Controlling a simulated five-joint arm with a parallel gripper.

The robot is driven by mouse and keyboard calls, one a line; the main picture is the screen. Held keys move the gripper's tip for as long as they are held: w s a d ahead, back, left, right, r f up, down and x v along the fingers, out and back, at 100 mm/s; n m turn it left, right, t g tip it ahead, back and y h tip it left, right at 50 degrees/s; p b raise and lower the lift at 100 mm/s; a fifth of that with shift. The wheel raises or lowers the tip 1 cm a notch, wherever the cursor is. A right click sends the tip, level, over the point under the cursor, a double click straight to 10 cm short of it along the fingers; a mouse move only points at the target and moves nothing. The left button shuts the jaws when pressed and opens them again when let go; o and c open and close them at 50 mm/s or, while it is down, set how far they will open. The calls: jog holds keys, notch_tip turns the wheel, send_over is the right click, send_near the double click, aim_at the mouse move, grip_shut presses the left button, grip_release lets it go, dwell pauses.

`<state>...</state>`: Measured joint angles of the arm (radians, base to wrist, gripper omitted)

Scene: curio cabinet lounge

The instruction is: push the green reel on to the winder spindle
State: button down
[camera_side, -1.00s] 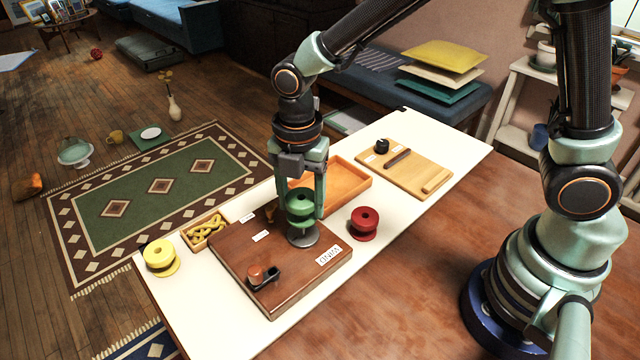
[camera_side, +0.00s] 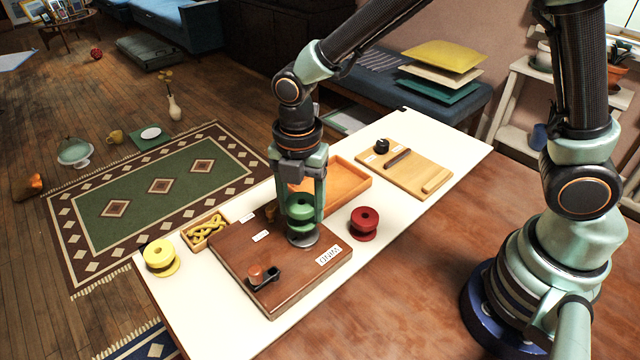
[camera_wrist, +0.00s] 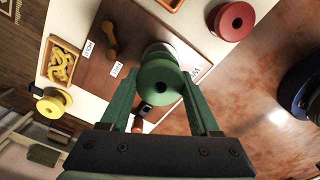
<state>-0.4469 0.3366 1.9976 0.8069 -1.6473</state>
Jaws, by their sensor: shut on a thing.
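The green reel (camera_side: 300,205) is held upright between the fingers of my gripper (camera_side: 304,213), which is shut on it. In the wrist view the reel (camera_wrist: 161,82) shows its top flange and dark centre hole between the fingers. Under it, a round grey metal base (camera_side: 303,239) stands on the brown winder board (camera_side: 285,268), close below the reel. The spindle itself is hidden by the reel and fingers. I cannot tell whether the reel is around the spindle or just above it.
A red reel (camera_side: 364,222) stands just right of the winder board, and a yellow reel (camera_side: 160,257) to its left. A crank with a copper-coloured knob (camera_side: 256,273) is at the board's front. A yellow-filled tray (camera_side: 204,231) and an orange tray (camera_side: 346,183) lie behind.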

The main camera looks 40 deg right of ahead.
aim_at(302, 217)
jog(key=shift+f, duration=0.6)
jog(key=shift+f, duration=0.3)
jog(key=shift+f, duration=0.65)
jog(key=shift+c, duration=0.2)
grip_release()
jog(key=shift+r, duration=0.1)
notch_tip(302, 217, up, 12)
